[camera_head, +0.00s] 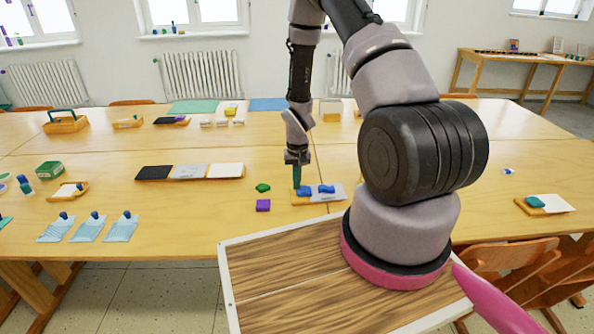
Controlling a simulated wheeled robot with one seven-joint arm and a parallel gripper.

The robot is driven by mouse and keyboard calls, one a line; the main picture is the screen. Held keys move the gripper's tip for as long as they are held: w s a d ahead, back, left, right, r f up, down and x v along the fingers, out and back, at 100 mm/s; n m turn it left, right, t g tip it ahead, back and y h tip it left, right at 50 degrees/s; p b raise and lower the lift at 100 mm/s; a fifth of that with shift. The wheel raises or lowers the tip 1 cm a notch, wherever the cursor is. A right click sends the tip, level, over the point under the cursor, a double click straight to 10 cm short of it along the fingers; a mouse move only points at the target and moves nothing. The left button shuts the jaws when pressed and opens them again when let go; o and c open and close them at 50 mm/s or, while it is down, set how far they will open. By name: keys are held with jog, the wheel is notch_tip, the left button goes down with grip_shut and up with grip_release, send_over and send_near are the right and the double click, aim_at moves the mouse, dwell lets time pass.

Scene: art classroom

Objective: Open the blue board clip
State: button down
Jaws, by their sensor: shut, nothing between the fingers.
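A small board (336,194) with a yellow-orange left part and a pale sheet lies on the table ahead of me. Two blue pieces sit on it: a blue clip (326,188) on the right part and another blue piece (305,191) on the left part. My gripper (297,187) points down with teal fingers close together, shut and empty. Its tips are at the left blue piece. I cannot tell whether they touch it. Whether the clip's jaw is open is too small to tell.
A green piece (263,187) and a purple block (263,205) lie just left of the board. A row of dark and white panels (190,172) lies farther left. A board with a teal clip (536,203) lies at the right. The table between is clear.

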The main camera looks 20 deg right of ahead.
jog(key=shift+f, duration=0.75)
jog(key=shift+a+f+h, duration=0.15)
jog(key=shift+f+h, duration=0.15)
jog(key=shift+f, duration=0.05)
jog(key=shift+r, duration=0.1)
jog(key=shift+r, duration=0.75)
